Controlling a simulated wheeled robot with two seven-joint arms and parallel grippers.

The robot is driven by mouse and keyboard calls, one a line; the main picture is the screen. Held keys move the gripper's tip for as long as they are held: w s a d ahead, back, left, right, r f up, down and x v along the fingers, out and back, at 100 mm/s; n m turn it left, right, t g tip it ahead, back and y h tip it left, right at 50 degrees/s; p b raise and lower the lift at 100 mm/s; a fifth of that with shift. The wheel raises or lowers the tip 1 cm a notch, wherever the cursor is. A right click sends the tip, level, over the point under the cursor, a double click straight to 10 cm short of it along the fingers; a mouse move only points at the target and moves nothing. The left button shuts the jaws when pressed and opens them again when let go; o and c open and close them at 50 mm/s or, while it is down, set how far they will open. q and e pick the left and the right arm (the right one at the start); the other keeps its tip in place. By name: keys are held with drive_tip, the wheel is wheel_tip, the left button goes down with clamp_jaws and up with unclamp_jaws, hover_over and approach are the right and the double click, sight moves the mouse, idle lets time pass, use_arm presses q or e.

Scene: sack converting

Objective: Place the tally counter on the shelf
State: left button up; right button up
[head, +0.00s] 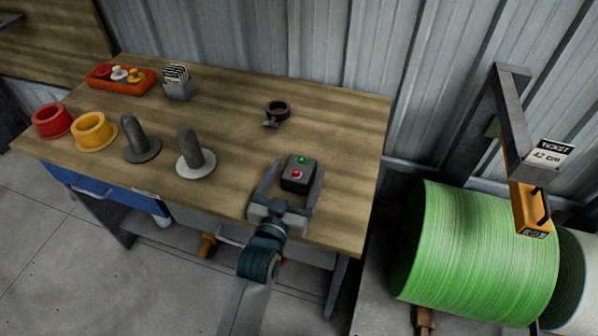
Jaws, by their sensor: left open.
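My left gripper (295,170) is open over the front right of the wooden bench, with one finger on each side of a dark grey box (287,183) with a green and a red button. Whether the fingers touch the box is unclear. No object is clearly recognisable as the tally counter. An orange unit (531,210) with a small dark panel hangs on a grey bracket at the right, below a "TICKET 42 cm" card. A grey lower shelf (310,256) shows partly under the bench; most of it is hidden. My right gripper is out of view.
The bench (345,125) holds a black ring clamp (277,113), two grey upright posts (188,150), red and yellow flanged rings (93,131), a card holder (178,84) and an orange tray (101,82). The bench's back right is clear.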

use_arm(q)
drive_tip(key=shift+x, duration=0.8)
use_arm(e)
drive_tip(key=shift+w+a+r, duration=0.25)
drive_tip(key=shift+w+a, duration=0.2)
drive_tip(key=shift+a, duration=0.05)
use_arm(q)
drive_tip(key=shift+c, duration=0.4)
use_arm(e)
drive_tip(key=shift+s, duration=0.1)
use_arm(q)
drive_tip(key=shift+r, duration=0.1)
drive_tip(key=c, duration=1.4)
drive_tip(key=shift+o, duration=0.2)
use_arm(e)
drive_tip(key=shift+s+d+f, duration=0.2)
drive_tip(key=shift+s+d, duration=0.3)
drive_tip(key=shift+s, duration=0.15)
use_arm(q)
drive_tip(key=shift+r, duration=0.15)
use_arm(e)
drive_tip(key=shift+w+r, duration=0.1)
